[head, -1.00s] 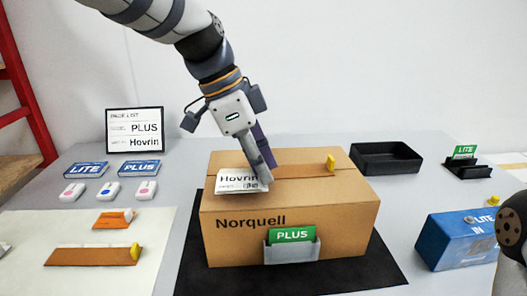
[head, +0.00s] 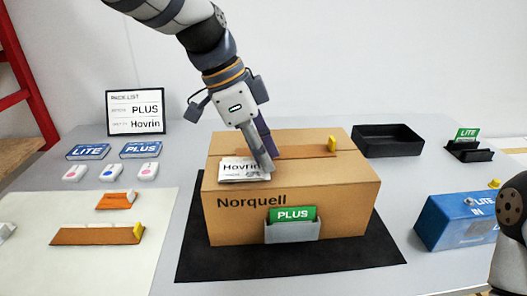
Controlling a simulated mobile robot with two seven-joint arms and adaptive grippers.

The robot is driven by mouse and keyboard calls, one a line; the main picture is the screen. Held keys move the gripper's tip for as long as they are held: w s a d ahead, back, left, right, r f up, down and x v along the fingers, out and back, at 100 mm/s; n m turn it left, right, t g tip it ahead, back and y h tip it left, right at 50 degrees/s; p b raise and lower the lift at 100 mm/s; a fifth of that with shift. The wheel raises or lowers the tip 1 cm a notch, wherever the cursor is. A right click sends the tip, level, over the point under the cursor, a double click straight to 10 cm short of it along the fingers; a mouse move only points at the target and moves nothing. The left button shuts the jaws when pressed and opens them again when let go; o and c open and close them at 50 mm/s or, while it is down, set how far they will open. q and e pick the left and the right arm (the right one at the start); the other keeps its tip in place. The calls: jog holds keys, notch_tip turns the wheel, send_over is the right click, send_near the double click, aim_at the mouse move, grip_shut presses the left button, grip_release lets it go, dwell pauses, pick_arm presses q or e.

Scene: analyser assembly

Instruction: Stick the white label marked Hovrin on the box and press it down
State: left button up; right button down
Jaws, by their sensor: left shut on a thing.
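The white label marked Hovrin (head: 238,169) lies at the front left of the top of the cardboard box (head: 350,185), which is marked Norquell. My left gripper (head: 267,168) points down at the label's right part, with its fingertips touching it or just over it. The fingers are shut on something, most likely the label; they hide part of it. I cannot tell whether the whole label lies flat on the box. My right gripper is out of view; only a dark part of my right arm shows at the right edge.
The box stands on a black mat (head: 193,255), with a green PLUS card (head: 293,214) in its front pocket. A brown strip with a yellow tab (head: 332,144) crosses the box top. A black tray (head: 388,141) is behind right; a blue box (head: 455,222) stands right.

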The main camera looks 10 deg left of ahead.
pick_arm(q)
jog(key=shift+f, duration=0.2)
dwell(0.6)
jog(key=o, duration=0.8)
notch_tip(320, 180, up, 7)
jog(key=shift+r, duration=0.1)
jog(key=shift+c, duration=0.6)
